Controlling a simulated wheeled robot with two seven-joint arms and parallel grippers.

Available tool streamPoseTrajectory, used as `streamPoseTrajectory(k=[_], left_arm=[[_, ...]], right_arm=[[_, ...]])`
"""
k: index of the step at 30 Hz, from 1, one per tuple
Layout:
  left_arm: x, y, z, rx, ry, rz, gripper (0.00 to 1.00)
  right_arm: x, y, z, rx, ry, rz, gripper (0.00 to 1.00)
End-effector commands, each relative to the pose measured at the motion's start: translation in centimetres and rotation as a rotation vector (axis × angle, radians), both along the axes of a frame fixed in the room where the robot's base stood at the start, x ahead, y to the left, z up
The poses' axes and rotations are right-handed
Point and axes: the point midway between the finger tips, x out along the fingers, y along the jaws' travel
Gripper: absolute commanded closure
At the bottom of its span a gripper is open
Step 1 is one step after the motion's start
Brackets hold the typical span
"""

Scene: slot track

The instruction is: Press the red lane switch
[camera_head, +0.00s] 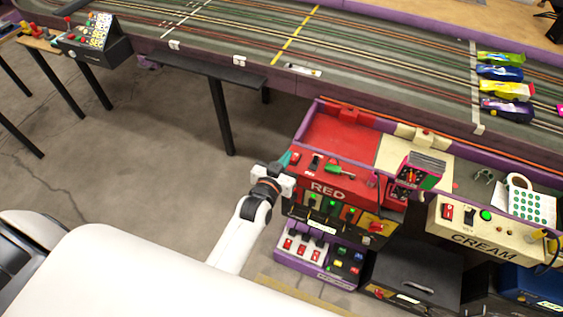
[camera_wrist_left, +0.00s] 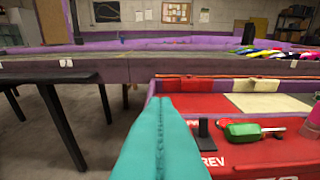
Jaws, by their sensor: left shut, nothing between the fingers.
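The red lane station (camera_head: 329,192), marked RED, stands against the track. Its top carries a small red rocker switch (camera_head: 296,158) at the left end, a black lever (camera_head: 315,162) and a green-handled controller (camera_head: 342,170). In the wrist view the black lever (camera_wrist_left: 203,129) stands beside the letters REV, with the green handle (camera_wrist_left: 242,131) to its right. My left gripper (camera_head: 286,158), with teal fingers, is shut and empty at the station's left end, close beside the red rocker. The fingers (camera_wrist_left: 163,118) hide the rocker in the wrist view; contact cannot be told. My right gripper is out of view.
The cream station (camera_head: 470,236) with similar switches stands to the right. Several toy cars (camera_head: 502,73) sit on the track (camera_head: 390,60). Switch boxes (camera_head: 302,247) are below the red panel. Open floor (camera_head: 140,130) lies left of the station.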

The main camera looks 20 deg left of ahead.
Motion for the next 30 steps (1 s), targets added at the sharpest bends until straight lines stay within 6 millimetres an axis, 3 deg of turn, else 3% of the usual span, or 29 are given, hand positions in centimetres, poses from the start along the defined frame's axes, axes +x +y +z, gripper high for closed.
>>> streamPoseTrajectory(k=[3,9,26,30], left_arm=[[-1.9,0.1,0.7,0.001,0.001,0.000,1.00],[-3.3,0.1,1.3,0.001,0.000,0.000,1.00],[-3.4,0.1,1.3,0.001,0.000,-0.001,1.00],[-3.8,-0.2,-0.7,0.004,0.044,-0.012,1.00]], right_arm=[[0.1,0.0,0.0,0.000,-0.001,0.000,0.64],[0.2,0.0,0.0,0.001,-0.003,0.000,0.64],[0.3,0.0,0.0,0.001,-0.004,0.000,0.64],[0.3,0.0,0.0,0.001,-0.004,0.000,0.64]])
